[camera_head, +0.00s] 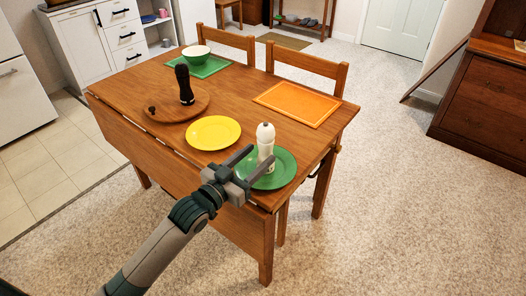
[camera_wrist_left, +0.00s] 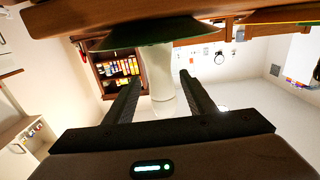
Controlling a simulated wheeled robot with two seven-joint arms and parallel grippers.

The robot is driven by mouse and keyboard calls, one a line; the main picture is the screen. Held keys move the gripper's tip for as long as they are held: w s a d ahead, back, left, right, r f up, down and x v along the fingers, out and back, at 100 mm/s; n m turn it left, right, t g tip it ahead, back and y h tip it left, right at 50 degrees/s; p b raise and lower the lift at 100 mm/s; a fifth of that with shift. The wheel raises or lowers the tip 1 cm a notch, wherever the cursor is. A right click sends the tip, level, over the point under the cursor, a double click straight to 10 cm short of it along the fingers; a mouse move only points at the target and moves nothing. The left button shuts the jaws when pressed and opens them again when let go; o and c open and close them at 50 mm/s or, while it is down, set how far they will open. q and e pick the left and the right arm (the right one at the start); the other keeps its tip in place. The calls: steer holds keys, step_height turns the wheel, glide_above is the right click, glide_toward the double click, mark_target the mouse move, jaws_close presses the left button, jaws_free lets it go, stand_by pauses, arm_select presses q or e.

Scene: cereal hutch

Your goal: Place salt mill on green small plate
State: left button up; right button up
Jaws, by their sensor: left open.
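The white salt mill (camera_head: 265,134) stands upright on the green small plate (camera_head: 286,167) at the table's near right corner. In the left wrist view, which is upside down, the mill (camera_wrist_left: 162,92) shows between the fingers, its base against the green plate (camera_wrist_left: 195,30). My left gripper (camera_head: 262,154) is open, with one finger on either side of the mill's body. A gap shows beside the right finger in the wrist view (camera_wrist_left: 160,80); contact on the other side cannot be told. My right gripper is not in view.
A yellow plate (camera_head: 213,133) lies left of the green plate. A black mill (camera_head: 184,83) stands on a round wooden board (camera_head: 160,112). An orange placemat (camera_head: 297,103) and a green bowl (camera_head: 196,53) on a green mat are farther back. Two chairs stand behind the table.

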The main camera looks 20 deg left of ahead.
arm_select(q)
steer(key=v, duration=0.7)
steer(key=shift+s, duration=0.3)
arm_select(e)
steer(key=shift+w+a+r, duration=0.1)
steer(key=shift+w+r, duration=0.2)
steer(key=shift+r, duration=0.45)
arm_select(q)
steer(key=shift+a, duration=0.1)
arm_select(e)
steer(key=shift+w, duration=0.15)
